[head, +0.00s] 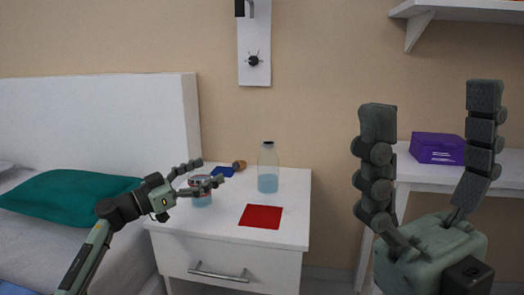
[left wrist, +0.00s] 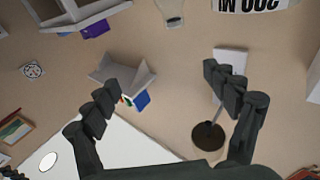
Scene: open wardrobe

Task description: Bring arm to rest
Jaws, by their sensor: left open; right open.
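In the head view my left gripper (head: 209,172) reaches in from the left, fingers spread and pointing right. My right gripper (head: 431,98) stands large in the foreground at the right, fingers pointing up, open and empty.
The white nightstand (head: 180,240) also bears a bottle (head: 268,182), a red square (head: 261,216), and small blue (head: 222,172) and brown (head: 239,165) items. A bed with a teal pillow (head: 65,203) is left. A purple box (head: 437,148) sits on a white table behind my right gripper.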

